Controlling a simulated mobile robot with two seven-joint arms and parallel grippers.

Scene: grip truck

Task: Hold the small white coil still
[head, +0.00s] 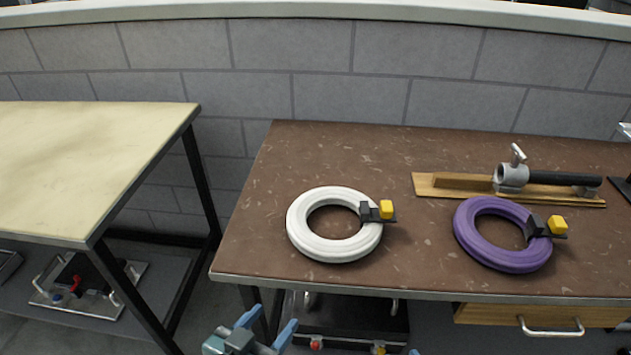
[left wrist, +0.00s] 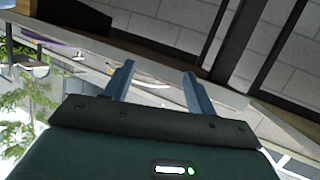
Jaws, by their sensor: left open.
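The white coil (head: 303,231) lies flat on the brown table, left of its middle. A black clip with a yellow block (head: 386,209) sits on its right side. My left gripper (head: 267,324) is below the table's front edge in the head view, in front of the coil and apart from it. Its two blue fingers are spread and empty, as the left wrist view (left wrist: 159,80) also shows. I cannot make out the white coil for sure in the left wrist view.
A purple coil (head: 468,232) with a similar clip lies to the right on the brown table (head: 300,155). Behind it is a wooden board (head: 425,184) with a clamp and black tube. A pale table (head: 80,160) stands left, across a gap. A drawer (head: 480,313) hangs below.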

